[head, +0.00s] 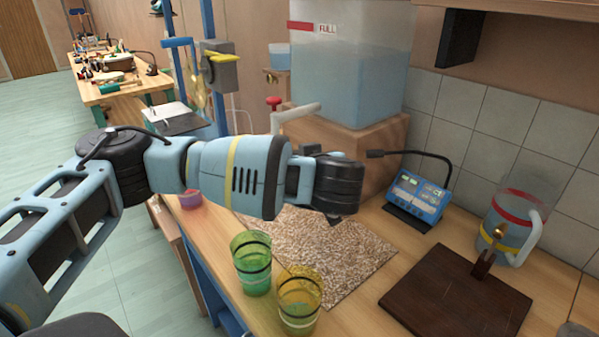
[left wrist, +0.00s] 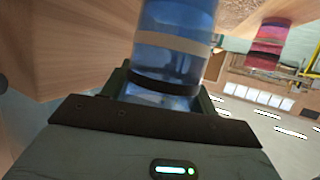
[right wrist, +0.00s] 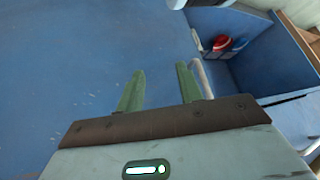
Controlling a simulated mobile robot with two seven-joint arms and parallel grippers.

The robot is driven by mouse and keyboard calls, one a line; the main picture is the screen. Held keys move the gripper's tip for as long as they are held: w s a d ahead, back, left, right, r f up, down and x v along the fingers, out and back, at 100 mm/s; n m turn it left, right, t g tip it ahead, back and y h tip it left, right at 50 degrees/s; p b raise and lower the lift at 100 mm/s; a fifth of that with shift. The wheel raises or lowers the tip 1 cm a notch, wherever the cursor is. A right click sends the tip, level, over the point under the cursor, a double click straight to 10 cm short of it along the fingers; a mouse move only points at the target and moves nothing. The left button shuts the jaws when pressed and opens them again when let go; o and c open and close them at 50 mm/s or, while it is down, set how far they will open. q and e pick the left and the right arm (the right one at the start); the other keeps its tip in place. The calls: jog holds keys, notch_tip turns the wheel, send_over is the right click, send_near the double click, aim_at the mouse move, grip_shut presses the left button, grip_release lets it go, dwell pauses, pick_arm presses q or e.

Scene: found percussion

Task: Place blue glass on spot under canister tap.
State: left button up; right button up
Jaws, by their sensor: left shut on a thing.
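The blue glass (left wrist: 175,45) is between the fingers of my left gripper (left wrist: 164,88) in the left wrist view, and the gripper is shut on it. In the head view my left wrist hides that glass and the fingers. The large canister (head: 345,50), marked FULL, stands on a wooden block (head: 385,140). The spot under the tap is hidden by the arm. My right gripper (right wrist: 158,88) is open and empty in the right wrist view.
A green glass (head: 251,262) and a yellow glass (head: 299,300) stand at the speckled mat's (head: 345,260) near edge. A pink glass (head: 190,199) is left of it. Right are a blue device (head: 415,198), a dark board (head: 455,300) and a clear jug (head: 510,222).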

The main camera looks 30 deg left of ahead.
pick_arm(q)
notch_tip(320, 180, up, 2)
jog(key=shift+r, duration=0.7)
pick_arm(e)
jog(key=shift+s, duration=0.25)
pick_arm(q)
jog(key=shift+r, duration=0.1)
pick_arm(e)
jog(key=shift+w, duration=0.2)
